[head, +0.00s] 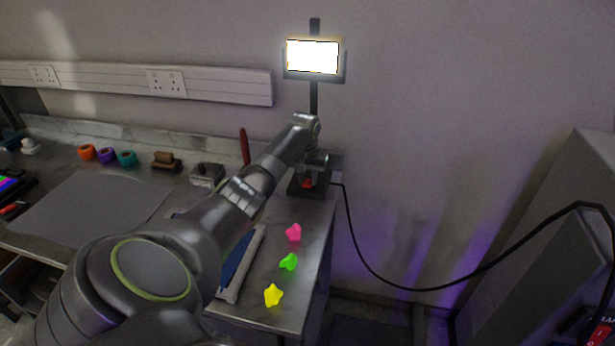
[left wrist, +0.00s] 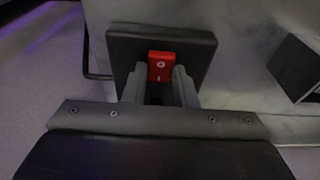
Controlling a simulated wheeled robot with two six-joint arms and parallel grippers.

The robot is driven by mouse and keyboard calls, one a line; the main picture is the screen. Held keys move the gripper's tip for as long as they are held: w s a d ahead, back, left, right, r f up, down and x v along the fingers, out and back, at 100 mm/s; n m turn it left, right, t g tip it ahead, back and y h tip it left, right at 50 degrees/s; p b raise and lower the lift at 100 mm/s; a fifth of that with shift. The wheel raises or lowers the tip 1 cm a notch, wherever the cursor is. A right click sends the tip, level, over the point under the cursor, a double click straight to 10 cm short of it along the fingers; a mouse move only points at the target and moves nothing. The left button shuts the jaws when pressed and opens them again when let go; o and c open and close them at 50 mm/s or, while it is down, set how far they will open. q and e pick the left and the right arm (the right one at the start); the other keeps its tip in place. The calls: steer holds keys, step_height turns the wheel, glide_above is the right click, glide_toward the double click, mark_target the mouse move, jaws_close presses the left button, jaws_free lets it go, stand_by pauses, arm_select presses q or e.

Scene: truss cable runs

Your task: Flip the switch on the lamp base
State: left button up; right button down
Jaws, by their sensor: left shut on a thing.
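The lamp has a dark base (head: 294,191) at the far right end of the bench and a post that carries a lit, bright white panel (head: 312,57). The red switch (head: 307,184) is on the base; in the left wrist view the red switch (left wrist: 161,66) with white marks stands out against the dark square lamp base (left wrist: 195,45). My left gripper (head: 312,178) reaches over the base. In the left wrist view the fingers of my left gripper (left wrist: 160,80) are shut on the switch, one on each side. The switch's lower part is hidden. My right gripper is not in view.
Pink (head: 293,232), green (head: 288,262) and yellow (head: 273,295) star-like pieces lie along the bench's right edge. A black cable (head: 400,287) runs from the base to the right. A grey mat (head: 85,208) and colored rolls (head: 107,156) are on the left.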

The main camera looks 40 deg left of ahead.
arm_select(q)
steer(key=shift+r, duration=0.1)
steer(key=o, duration=1)
steer(key=s+r, duration=0.1)
steer(key=r, duration=0.4)
steer(key=s+d+r+b, duration=0.1)
steer(key=r, duration=0.5)
steer(key=r+b, duration=0.1)
steer(key=r, duration=0.5)
steer(key=shift+s+d, duration=0.25)
steer(key=shift+s, duration=0.15)
